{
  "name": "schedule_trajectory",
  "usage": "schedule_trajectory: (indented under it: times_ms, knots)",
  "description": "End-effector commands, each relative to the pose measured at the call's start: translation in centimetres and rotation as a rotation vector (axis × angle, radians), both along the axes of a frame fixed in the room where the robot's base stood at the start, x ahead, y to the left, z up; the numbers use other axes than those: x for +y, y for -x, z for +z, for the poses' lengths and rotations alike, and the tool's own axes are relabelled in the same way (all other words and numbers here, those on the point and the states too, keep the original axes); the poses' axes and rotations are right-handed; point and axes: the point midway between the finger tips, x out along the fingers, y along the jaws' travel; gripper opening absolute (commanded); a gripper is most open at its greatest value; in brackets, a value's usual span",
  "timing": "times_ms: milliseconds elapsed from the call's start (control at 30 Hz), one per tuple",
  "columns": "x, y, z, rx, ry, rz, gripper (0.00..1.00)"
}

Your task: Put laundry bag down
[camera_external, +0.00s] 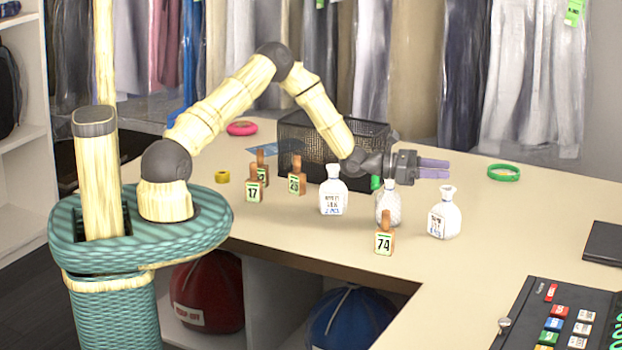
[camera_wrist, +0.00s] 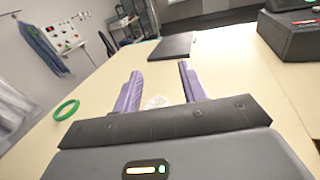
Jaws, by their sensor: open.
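Three small white laundry bags with tied necks stand upright on the counter in the external view: a left one (camera_external: 333,196), a middle one (camera_external: 389,208) and a right one (camera_external: 445,217). The left and right ones show printed labels. My gripper (camera_external: 449,169) is open, its purple fingers pointing right above the right bag, apart from it. In the wrist view my gripper (camera_wrist: 159,69) has its fingers spread with nothing held. A white shape (camera_wrist: 157,101), probably a bag, shows low between them, partly hidden by the gripper body.
The counter (camera_external: 520,215) holds several wooden number tags, one marked 74 (camera_external: 385,237), a black mesh basket (camera_external: 290,128), a green ring (camera_external: 504,172) and a keyed register (camera_external: 560,320). Red (camera_external: 207,290) and blue (camera_external: 350,320) sacks sit below. The counter right of the bags is clear.

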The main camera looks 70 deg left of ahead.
Motion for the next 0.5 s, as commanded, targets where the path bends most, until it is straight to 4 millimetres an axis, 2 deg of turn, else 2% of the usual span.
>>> schedule_trajectory:
  times_ms: [167,300,400,500]
  knots:
    - [-6.6,4.1,0.9,-0.010,-0.221,-0.271,0.42]
    - [-11.0,9.4,0.7,-0.018,-0.456,-0.529,0.42]
    - [-12.7,13.4,0.3,-0.025,-0.627,-0.699,0.42]
    - [-13.5,17.3,-0.1,-0.039,-0.800,-0.858,0.42]
